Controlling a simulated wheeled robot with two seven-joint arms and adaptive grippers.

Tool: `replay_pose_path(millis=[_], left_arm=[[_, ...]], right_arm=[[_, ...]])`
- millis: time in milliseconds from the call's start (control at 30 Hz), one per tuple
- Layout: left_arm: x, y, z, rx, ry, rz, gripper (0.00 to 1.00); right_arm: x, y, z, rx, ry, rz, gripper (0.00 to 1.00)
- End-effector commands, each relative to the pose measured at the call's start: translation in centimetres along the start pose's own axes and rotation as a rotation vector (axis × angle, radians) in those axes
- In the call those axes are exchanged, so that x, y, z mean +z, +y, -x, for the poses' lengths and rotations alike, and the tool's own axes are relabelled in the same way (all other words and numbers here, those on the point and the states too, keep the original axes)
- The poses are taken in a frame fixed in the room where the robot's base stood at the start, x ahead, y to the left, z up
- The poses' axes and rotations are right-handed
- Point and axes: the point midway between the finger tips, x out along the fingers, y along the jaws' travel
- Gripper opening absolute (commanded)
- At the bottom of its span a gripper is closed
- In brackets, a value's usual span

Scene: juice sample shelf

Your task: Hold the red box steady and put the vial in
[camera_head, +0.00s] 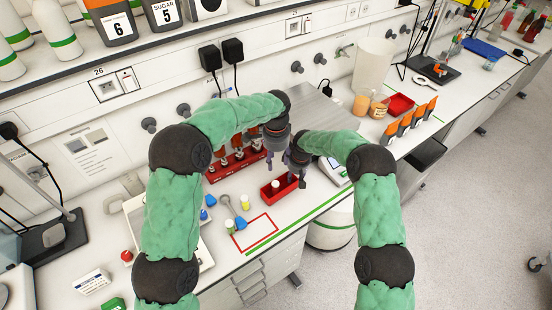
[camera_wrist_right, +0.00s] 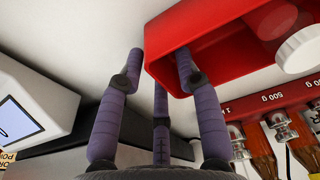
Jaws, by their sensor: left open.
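The red box (camera_head: 269,194) sits on the bench and fills the upper right of the right wrist view (camera_wrist_right: 215,30). A white-capped vial (camera_head: 276,185) stands in it; its white cap (camera_wrist_right: 300,50) and clear body show in the right wrist view. My right gripper (camera_head: 298,165) is at the box's end. In the right wrist view its purple fingers (camera_wrist_right: 160,62) straddle the end wall, one outside and one over the inside, and look closed on it. My left gripper (camera_head: 275,145) is open behind the box, partly hidden by its own wrist.
A red rack (camera_head: 228,167) with several orange-brown bottles stands behind. Small capped vials (camera_head: 244,203) and blue-topped items lie left of the box, near a red outlined square (camera_head: 255,233). A scale (camera_head: 334,171) stands close at right.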

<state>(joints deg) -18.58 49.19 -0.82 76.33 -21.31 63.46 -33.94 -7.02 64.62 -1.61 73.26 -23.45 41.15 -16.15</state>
Motion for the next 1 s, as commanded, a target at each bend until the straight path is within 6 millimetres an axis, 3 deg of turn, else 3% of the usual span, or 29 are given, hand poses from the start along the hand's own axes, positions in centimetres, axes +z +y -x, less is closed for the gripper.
replay_pose_path(millis=[233, 700, 1000], left_arm=[[0.0, 0.0, 0.0, 0.000, 0.000, 0.000, 0.51], [0.0, 0.0, 0.0, 0.000, 0.000, 0.000, 0.51], [0.0, 0.0, 0.0, 0.000, 0.000, 0.000, 0.51]], right_arm=[[-0.1, 0.1, 1.9, 0.002, 0.002, 0.000, 0.35], [-0.1, 0.0, 10.3, 0.001, 0.002, 0.000, 0.35], [0.0, 0.0, 12.0, -0.001, -0.001, 0.000, 0.35]])
